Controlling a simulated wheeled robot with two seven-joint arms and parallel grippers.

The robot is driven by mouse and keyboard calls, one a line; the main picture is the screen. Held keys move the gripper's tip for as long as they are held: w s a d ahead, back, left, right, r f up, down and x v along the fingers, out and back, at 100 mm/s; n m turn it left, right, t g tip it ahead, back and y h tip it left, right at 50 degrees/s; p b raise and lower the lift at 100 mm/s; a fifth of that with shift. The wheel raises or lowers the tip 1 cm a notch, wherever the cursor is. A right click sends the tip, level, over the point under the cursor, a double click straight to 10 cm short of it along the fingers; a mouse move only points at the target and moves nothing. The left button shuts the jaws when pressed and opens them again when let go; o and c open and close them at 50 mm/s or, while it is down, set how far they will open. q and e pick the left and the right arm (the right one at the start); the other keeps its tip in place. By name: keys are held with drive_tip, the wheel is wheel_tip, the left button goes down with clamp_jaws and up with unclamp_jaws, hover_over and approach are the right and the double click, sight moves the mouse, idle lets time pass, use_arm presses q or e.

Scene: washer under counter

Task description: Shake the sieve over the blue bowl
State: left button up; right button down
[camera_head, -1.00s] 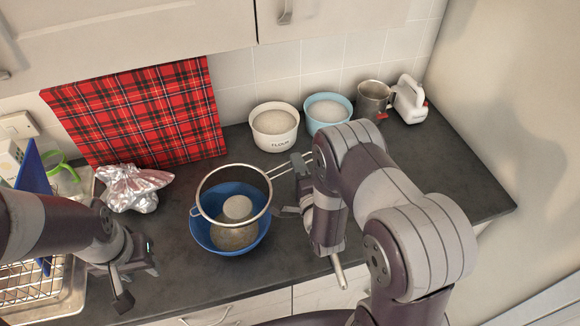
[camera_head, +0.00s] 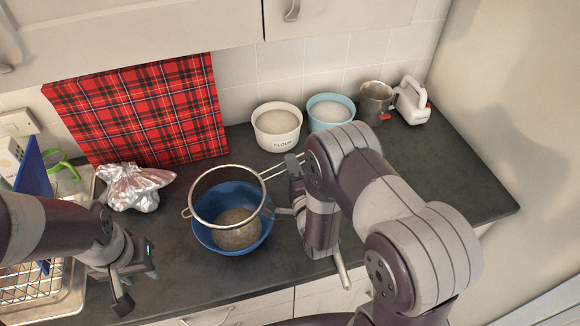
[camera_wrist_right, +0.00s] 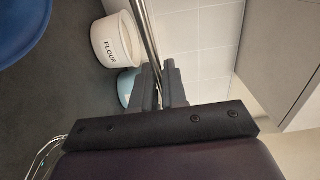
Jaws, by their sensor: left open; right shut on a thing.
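The round wire sieve (camera_head: 228,179) is held over the blue bowl (camera_head: 228,250) on the dark counter, its rim above the bowl's back part. The mesh looks empty, and pale tan powder (camera_head: 237,236) shows in the bowl below. My right gripper (camera_head: 290,187) is shut on the sieve's two-wire handle, right of the bowl. The right wrist view shows the handle between its fingers (camera_wrist_right: 161,88), with part of the bowl (camera_wrist_right: 15,25) at the upper left. My left gripper (camera_head: 137,284) is open and empty near the counter's front edge, left of the bowl.
A crumpled foil bag (camera_head: 135,187) lies left of the bowl, before a red tartan board (camera_head: 140,110). A wire rack (camera_head: 35,282) is at far left.

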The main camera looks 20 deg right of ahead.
drive_tip(key=shift+d, duration=0.15)
drive_tip(key=shift+a, duration=0.25)
drive_tip(key=shift+d+r+p, duration=0.2)
drive_tip(key=shift+r+p, duration=0.2)
drive_tip(key=shift+r, duration=0.15)
wheel_tip(320, 180, up, 2)
drive_tip(key=shift+d+r+p, duration=0.1)
drive_tip(key=shift+r+p, duration=0.15)
drive_tip(key=shift+p, duration=0.75)
drive_tip(key=shift+r, duration=0.3)
use_arm(q)
drive_tip(key=r, duration=0.3)
drive_tip(key=shift+d, duration=0.2)
use_arm(e)
drive_tip(key=shift+a, duration=0.2)
drive_tip(key=shift+d+f, duration=0.1)
